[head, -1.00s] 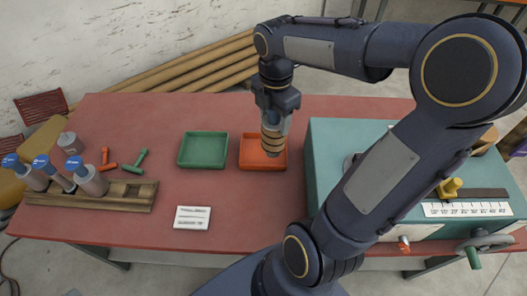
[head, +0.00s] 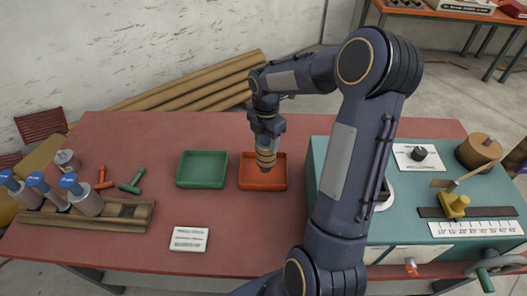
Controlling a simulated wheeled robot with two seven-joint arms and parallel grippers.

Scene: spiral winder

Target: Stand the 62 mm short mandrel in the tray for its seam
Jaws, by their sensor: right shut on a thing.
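The mandrel (head: 266,155) is upright or nearly so, a grey cylinder wound with a brown, dark-banded strip. My right gripper (head: 266,133) is shut on its top end from above. The mandrel's lower end is over the middle of the orange tray (head: 280,184); I cannot tell whether it touches the tray floor. The green tray (head: 203,182) is beside it to the left and is empty. A white card with small lettering (head: 189,239) lies in front of the trays; I cannot read it. My left gripper is not in view.
A wooden rack (head: 130,221) with several blue-topped mandrels stands at the left. Red (head: 103,178) and green (head: 132,183) tools lie behind it. The teal winder (head: 420,190) stands right of the orange tray. The red tabletop (head: 120,135) is clear behind the trays.

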